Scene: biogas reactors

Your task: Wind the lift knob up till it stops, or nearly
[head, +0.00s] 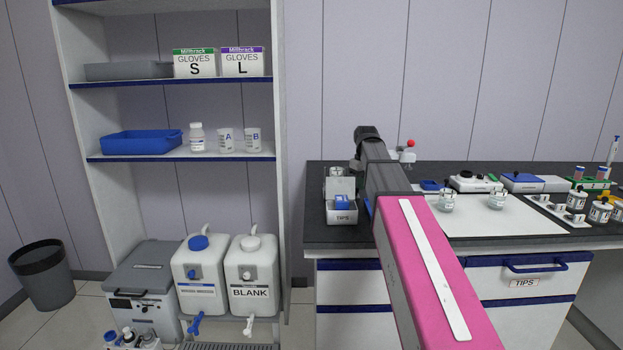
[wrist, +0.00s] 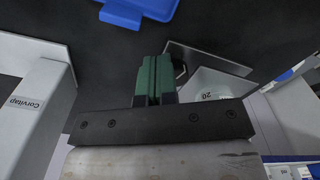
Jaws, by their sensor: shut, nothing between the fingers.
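My gripper (wrist: 153,72) shows in the wrist view with its two green fingers closed together and nothing between them. A dark, rounded part (wrist: 181,68), possibly the lift knob, shows just right of the fingertips, partly hidden by them. It lies beside a thin grey metal plate (wrist: 212,58). I cannot tell whether the fingers touch it. In the head view my arm reaches over the bench and hides the fingers, and I cannot make out the knob there.
In the wrist view, a white block marked Corvitap (wrist: 30,110) stands left and a blue tray (wrist: 140,8) lies ahead. In the head view, a tips box (head: 342,217) stands left of my arm on the dark bench (head: 318,190). A red-balled device (head: 408,153) stands behind my arm.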

